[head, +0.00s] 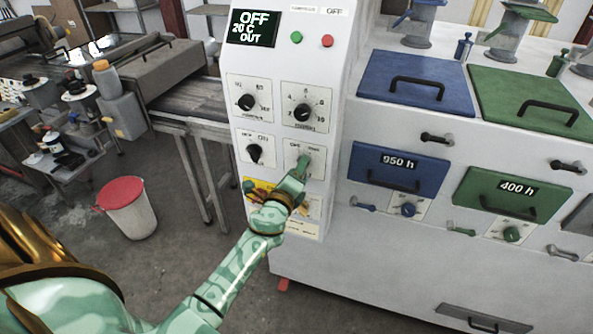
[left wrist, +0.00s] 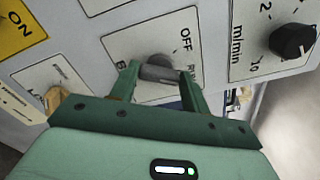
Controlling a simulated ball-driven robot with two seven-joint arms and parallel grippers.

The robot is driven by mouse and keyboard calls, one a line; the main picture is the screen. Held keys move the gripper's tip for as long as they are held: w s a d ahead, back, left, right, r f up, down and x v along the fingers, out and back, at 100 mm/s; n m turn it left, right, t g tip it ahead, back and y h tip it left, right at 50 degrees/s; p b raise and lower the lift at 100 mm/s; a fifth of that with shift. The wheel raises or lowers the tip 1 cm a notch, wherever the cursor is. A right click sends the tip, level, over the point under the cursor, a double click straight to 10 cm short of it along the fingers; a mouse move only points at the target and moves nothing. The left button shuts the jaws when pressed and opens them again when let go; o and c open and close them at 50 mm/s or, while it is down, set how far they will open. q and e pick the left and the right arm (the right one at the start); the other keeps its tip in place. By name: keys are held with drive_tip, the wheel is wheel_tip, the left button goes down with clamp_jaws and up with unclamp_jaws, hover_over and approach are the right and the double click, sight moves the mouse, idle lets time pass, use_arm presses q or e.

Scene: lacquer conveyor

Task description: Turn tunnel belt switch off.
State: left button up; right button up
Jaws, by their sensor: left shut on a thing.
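The control panel (head: 287,85) is a tall white cabinet face with knobs and a dark display (head: 253,29) reading OFF, 20 C, OUT. My left gripper (head: 302,163) reaches up to a switch at the lower right of the knobs. In the left wrist view, my left gripper (left wrist: 160,78) is shut on a grey switch knob (left wrist: 158,66), one finger on each side. The switch plate (left wrist: 185,25) has OFF printed at upper right; the other lettering is partly hidden by the fingers. My right gripper is not in view.
Other black knobs (head: 247,102) sit close above and left of the held switch. A green button (head: 296,37) and red button (head: 327,41) are higher up. A red-lidded bin (head: 124,207) stands on the floor at left. Blue and green lidded tanks are right.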

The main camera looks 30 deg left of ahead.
use_arm(q)
drive_tip(key=shift+f+n, duration=0.15)
drive_tip(key=shift+n, duration=2.75)
drive_tip(key=shift+f+n, duration=0.1)
drive_tip(key=shift+n, duration=3.1)
drive_tip(key=o, duration=1)
